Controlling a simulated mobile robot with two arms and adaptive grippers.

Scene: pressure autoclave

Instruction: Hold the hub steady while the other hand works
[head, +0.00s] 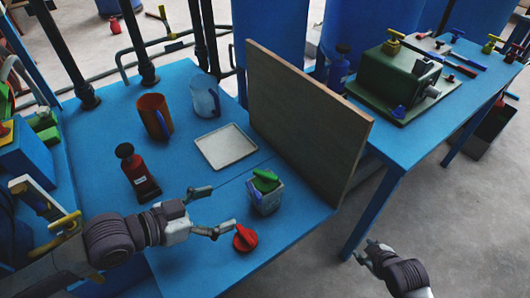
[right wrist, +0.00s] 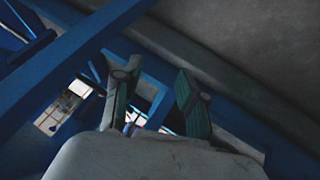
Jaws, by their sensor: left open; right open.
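No part is plainly marked as the hub, and I cannot tell which one it is. A red knob-like part (head: 245,238) lies on the blue table (head: 195,262) near its front edge. My left gripper (head: 222,211) is open and empty above the table, its fingers pointing right, just left of the red part and a small grey container (head: 265,202) with green and purple things in it. My right gripper (head: 365,250) is open and empty over the floor, right of the table. Its two spread fingers also show in the right wrist view (right wrist: 156,88).
A tall board (head: 305,125) stands along the table's right side. A red bottle (head: 135,175), brown cup (head: 154,117), clear jug (head: 205,98) and white tray (head: 226,147) stand on the table. A green machine (head: 395,80) sits on a second blue table at right.

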